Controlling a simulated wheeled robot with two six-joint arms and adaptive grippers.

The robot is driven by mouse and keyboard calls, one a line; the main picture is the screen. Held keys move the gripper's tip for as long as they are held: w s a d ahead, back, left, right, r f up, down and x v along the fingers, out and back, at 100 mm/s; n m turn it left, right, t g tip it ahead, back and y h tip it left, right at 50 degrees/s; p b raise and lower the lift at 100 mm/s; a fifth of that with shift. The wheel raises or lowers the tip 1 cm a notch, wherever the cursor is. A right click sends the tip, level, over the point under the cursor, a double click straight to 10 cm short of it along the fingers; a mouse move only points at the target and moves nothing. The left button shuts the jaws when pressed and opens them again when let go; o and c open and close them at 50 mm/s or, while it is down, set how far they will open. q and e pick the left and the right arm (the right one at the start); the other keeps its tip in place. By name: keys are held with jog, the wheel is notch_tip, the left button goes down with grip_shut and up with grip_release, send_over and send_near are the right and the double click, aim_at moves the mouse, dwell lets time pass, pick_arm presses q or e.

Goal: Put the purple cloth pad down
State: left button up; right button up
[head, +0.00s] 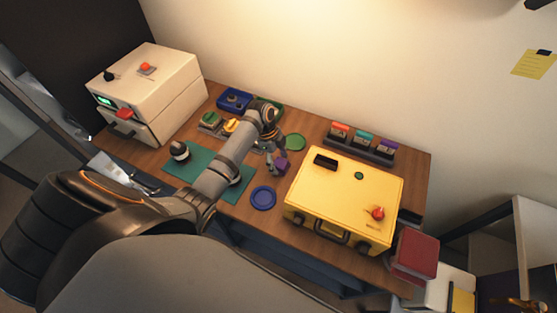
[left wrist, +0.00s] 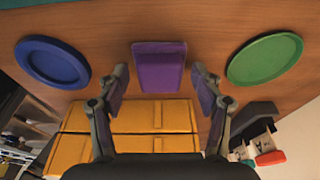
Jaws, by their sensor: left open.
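The purple cloth pad (head: 282,165) is on the wooden table between the blue round dish (head: 263,198) and the green round dish (head: 295,142). In the left wrist view the pad (left wrist: 158,66) lies between the fingertips, with a gap on each side. My left gripper (left wrist: 161,85) is open and its fingers are apart from the pad. In the head view my left gripper (head: 275,160) is right at the pad, and its arm covers part of the table. My right gripper is not in view.
A yellow case (head: 340,203) stands to the right of the pad. A rack (head: 362,150) with coloured blocks is behind it. A teal mat (head: 187,164) lies to the left, partly under my arm. A white machine (head: 160,85) stands at the far left.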

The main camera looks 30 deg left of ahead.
pick_arm(q)
jog(key=b+v, duration=0.2)
jog(key=v, duration=1)
jog(key=shift+r, duration=0.2)
jog(key=shift+f, duration=0.1)
